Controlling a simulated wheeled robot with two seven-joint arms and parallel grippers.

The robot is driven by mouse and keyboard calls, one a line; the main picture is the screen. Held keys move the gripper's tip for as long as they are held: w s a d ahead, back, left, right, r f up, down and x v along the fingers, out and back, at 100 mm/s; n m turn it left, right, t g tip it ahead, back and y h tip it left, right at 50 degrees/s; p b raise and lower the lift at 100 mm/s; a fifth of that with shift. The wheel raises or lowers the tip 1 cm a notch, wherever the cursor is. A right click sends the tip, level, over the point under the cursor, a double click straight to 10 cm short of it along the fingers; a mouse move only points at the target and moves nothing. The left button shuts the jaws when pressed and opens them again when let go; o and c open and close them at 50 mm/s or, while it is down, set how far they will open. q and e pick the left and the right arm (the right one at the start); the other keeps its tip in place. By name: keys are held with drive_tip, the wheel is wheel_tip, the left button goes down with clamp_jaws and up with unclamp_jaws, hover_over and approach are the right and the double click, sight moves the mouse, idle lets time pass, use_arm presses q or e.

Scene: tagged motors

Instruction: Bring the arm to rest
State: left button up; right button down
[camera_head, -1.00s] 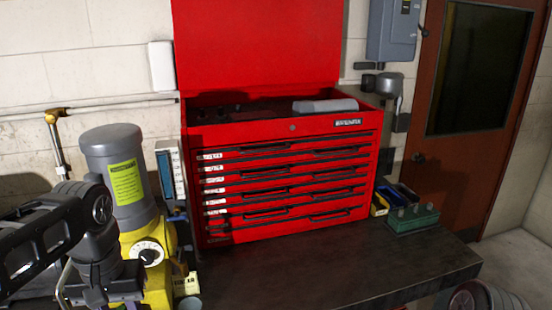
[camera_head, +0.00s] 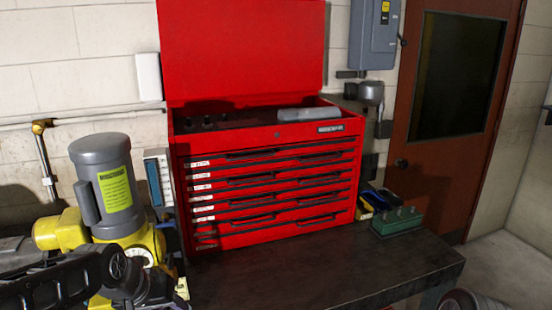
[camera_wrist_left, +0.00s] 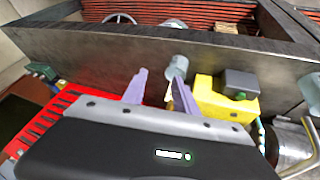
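A grey motor (camera_head: 106,187) with a yellow-green tag (camera_head: 115,189) stands upright on a yellow housing (camera_head: 145,245) at the left of the workbench (camera_head: 320,270). My left arm comes in at the lower left of the head view, in front of the yellow housing and hiding part of it. Its fingers cannot be made out there. In the left wrist view my left gripper (camera_wrist_left: 161,82) shows two pale purple fingers spread apart with nothing held between them. A small grey cylinder (camera_wrist_left: 177,67) and a yellow block (camera_wrist_left: 213,93) lie beyond the fingers. My right gripper is not in view.
A red tool chest (camera_head: 270,190) with its lid raised stands at the back of the bench. The front right bench top is bare. A brown door (camera_head: 455,110) is at the right.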

use_arm(q)
drive_tip(key=s+d+f+h+b, duration=0.1)
drive_tip(key=d+f, duration=0.4)
drive_tip(key=f, duration=0.8)
drive_tip(key=s+d+f+h+b, duration=0.15)
drive_tip(key=d+f, duration=0.25)
drive_tip(key=f, duration=0.8)
drive_tip(key=s+d+f+g, duration=0.2)
drive_tip(key=s+d+f, duration=0.1)
drive_tip(key=s+f, duration=0.5)
drive_tip(key=s+d+f+g+b, duration=0.1)
drive_tip(key=s+d+f+g, duration=0.1)
drive_tip(key=s+f, duration=0.6)
drive_tip(key=s+d, duration=0.1)
drive_tip(key=s, duration=0.3)
drive_tip(key=shift+s+f+g, duration=0.25)
drive_tip(key=shift+f+g, duration=0.15)
drive_tip(key=shift+y, duration=0.25)
drive_tip(key=shift+a+n, duration=0.1)
drive_tip(key=shift+n, duration=0.2)
